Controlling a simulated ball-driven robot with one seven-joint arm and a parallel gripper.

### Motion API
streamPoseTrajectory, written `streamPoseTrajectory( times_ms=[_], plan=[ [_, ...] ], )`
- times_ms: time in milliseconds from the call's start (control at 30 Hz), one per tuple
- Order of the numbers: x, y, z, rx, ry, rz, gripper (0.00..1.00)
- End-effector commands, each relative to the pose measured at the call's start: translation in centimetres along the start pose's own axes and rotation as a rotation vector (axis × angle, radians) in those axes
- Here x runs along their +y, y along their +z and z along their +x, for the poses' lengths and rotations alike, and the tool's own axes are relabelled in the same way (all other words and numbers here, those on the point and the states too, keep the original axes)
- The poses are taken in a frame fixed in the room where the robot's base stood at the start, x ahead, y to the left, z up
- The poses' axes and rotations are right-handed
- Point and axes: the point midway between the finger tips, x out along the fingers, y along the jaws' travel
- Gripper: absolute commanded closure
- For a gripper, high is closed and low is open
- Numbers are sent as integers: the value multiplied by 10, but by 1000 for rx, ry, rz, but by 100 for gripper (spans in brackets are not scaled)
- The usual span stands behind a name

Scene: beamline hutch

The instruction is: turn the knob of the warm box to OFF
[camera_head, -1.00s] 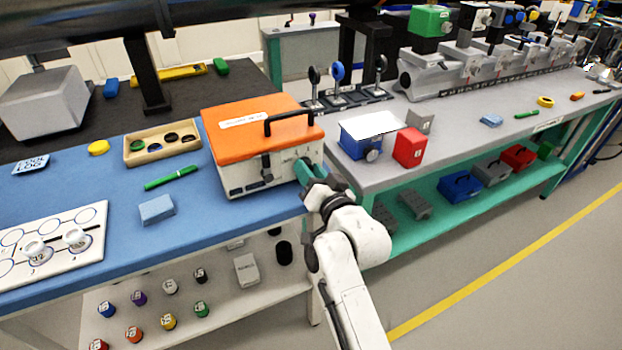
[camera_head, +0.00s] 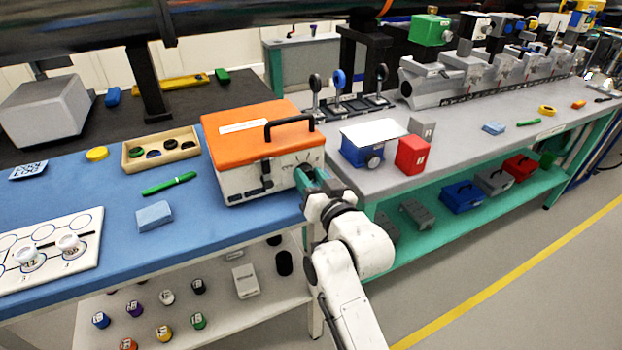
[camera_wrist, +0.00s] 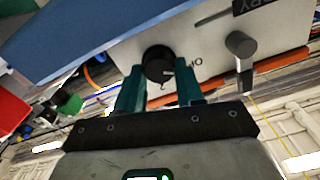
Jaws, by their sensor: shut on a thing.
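The warm box (camera_head: 262,130) has an orange lid with a black handle and a white front, and it stands on the blue bench top. My gripper (camera_head: 307,177) is at the right part of its front. In the wrist view the black round knob (camera_wrist: 157,65) sits between the teal fingers of my gripper (camera_wrist: 160,82), which is shut on it. I cannot read exactly which setting the mark points to. A grey latch (camera_wrist: 240,46) is on the same face.
A blue box (camera_head: 362,150) and a red block (camera_head: 412,155) stand on the grey bench to the right. A wooden tray (camera_head: 130,160), a green marker (camera_head: 168,184) and a light blue block (camera_head: 154,215) lie left of the warm box. Open floor is at the lower right.

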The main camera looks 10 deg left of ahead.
Motion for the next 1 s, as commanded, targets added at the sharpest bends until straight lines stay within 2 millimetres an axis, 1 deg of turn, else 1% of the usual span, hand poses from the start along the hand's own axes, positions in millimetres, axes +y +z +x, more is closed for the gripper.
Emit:
streamPoseTrajectory(
  times_ms=[67,100,333,367,567,667,767,867,1000],
  plan=[
    [0,4,0,-8,1,-1,93],
    [0,4,0,-8,1,0,61],
    [0,2,0,-4,1,0,39],
    [0,2,0,-4,0,0,37],
    [0,1,0,-2,0,1,37],
    [0,1,-3,-1,1,1,37],
    [1,1,-12,-1,1,2,37],
    [1,1,-27,-1,2,2,37],
    [1,2,-54,-2,2,3,37]
  ],
)
